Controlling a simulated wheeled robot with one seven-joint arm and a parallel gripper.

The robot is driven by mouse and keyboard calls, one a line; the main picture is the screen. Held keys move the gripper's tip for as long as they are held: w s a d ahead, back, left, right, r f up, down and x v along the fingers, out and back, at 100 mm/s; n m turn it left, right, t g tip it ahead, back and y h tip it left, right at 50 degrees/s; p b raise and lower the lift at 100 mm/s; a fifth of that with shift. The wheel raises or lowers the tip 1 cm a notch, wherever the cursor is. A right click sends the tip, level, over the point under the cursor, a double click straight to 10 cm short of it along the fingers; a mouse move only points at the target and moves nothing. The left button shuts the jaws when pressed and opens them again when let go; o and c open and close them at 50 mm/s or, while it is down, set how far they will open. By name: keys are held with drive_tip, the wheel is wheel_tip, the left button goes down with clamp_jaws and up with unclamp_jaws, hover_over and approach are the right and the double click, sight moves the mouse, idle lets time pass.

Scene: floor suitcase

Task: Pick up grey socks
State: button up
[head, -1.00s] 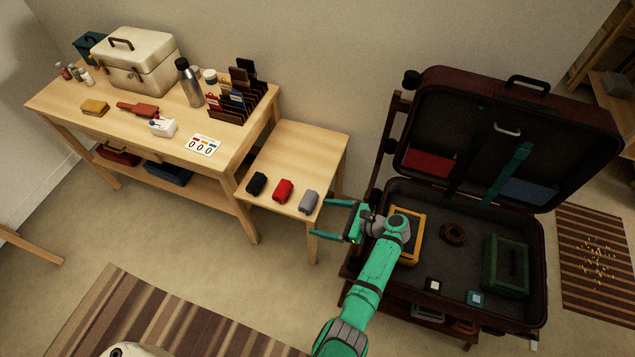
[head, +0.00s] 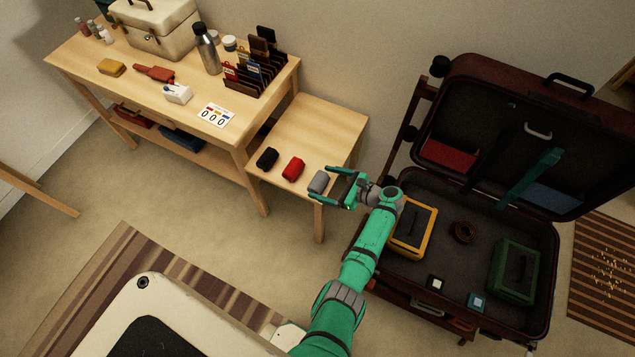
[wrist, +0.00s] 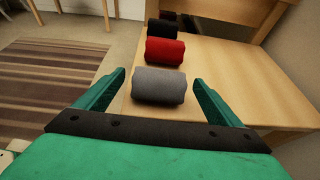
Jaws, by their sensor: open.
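The grey socks (head: 318,182) are a rolled bundle at the front right corner of the small low table (head: 335,124). In the wrist view the grey socks (wrist: 159,85) lie ahead, centred between my two fingers. My gripper (head: 322,184) is open and empty, with one finger on each side of the socks' near end. In the wrist view the fingertips of my gripper (wrist: 158,77) stand apart from the socks, with gaps on both sides. I cannot tell the exact height of the fingers over the tabletop.
Red socks (head: 293,169) and black socks (head: 267,158) lie in a row beside the grey ones. An open suitcase (head: 408,184) stands on the right, holding a yellow-framed case (head: 414,228) and a green case (head: 514,271). The back of the small table is bare.

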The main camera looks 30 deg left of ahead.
sight(322, 182)
drive_tip(key=x, duration=0.4)
drive_tip(key=shift+c, duration=0.5)
drive_tip(key=c, duration=1)
drive_tip(key=shift+c, duration=0.2)
drive_tip(key=shift+r, duration=0.2)
